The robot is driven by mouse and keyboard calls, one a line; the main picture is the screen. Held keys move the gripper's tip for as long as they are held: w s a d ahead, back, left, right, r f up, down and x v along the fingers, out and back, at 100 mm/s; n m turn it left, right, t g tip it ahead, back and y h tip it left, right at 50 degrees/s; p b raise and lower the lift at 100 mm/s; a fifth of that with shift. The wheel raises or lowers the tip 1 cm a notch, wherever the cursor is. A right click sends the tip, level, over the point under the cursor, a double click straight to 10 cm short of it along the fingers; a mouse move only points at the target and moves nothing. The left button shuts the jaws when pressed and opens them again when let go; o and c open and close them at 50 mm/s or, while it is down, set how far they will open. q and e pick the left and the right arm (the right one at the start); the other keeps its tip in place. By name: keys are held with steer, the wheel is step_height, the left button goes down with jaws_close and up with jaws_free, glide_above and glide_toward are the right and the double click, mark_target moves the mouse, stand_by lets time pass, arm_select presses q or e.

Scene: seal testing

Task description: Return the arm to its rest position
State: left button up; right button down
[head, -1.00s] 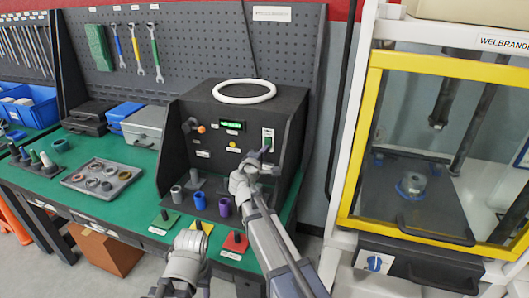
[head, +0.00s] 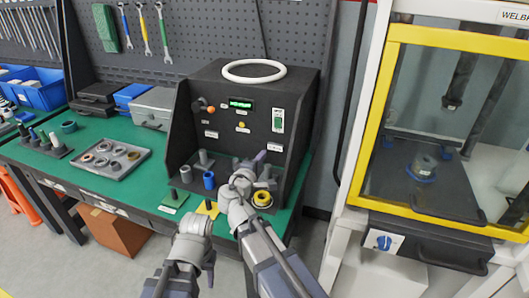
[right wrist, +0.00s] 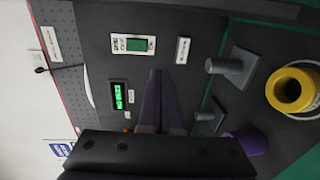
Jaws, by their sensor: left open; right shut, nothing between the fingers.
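My right gripper (head: 259,160) is in front of the dark test console (head: 215,150), left of and below its white switch plate (head: 278,120). Its slim purple-grey fingers are shut, with nothing between them; the right wrist view shows them closed together (right wrist: 155,95). A gap separates them from the switch plate in the head view. My left gripper (head: 208,263) is low in front of the bench, with its wrist bent; its fingers are hard to make out. The console display (head: 240,103) is lit green.
A blue cylinder (head: 209,180) and a yellow hollow cylinder (head: 262,199) stand at the console front; a purple one (right wrist: 245,143) shows in the right wrist view. A grey tray (head: 108,160) lies left. A yellow-framed press (head: 372,110) stands right. Floor before the bench is open.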

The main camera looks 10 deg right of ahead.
steer(key=shift+s+a, duration=0.15)
steer(key=s+a+f+m+g+y+p, duration=0.25)
steer(key=s+f+m+g+p, duration=0.45)
steer(key=s, duration=0.5)
arm_select(q)
step_height(320, 180, up, 10)
steer(key=p, duration=0.3)
arm_select(e)
steer(key=s+a+f+g+y, duration=0.2)
steer(key=s+a+g+y, duration=0.3)
steer(key=s, duration=0.8)
steer(key=a+g, duration=0.2)
steer(key=a, duration=0.1)
steer(key=shift+a+f, duration=0.15)
steer(key=shift+a, duration=0.2)
arm_select(q)
steer(key=shift+o, duration=0.2)
arm_select(e)
steer(key=shift+y, duration=0.25)
